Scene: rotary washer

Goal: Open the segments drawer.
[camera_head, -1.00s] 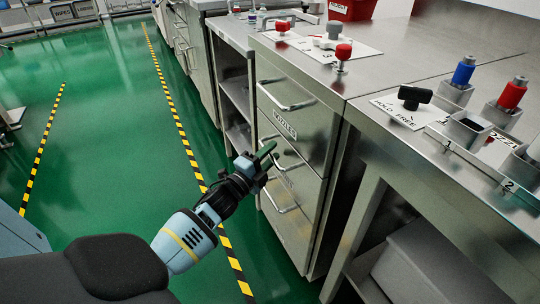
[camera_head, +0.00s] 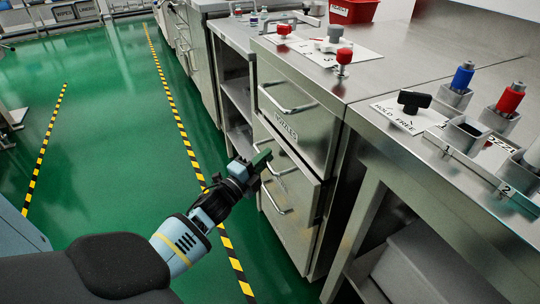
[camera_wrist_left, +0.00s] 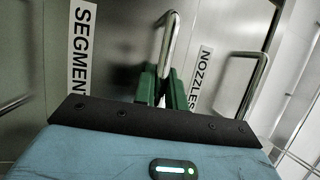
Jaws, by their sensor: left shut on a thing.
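The segments drawer (camera_head: 302,186) is the middle metal drawer of the steel cabinet, below the nozzles drawer (camera_head: 313,132). Its front stands slightly out from the cabinet. Its bar handle (camera_wrist_left: 169,40) is between the green fingers of my left gripper (camera_wrist_left: 163,88) in the left wrist view, with the SEGMENTS label (camera_wrist_left: 82,45) to its left, partly cut off by the gripper body. In the head view my left gripper (camera_head: 262,159) is at this handle, coming from the left, and shut on it. My right gripper is out of view.
A lower drawer handle (camera_head: 274,198) sits just below my left gripper. The nozzles handle (camera_head: 286,102) is above. Red and grey knobs stand on the worktop (camera_head: 390,62). Green floor (camera_head: 110,140) in front of the cabinet is clear.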

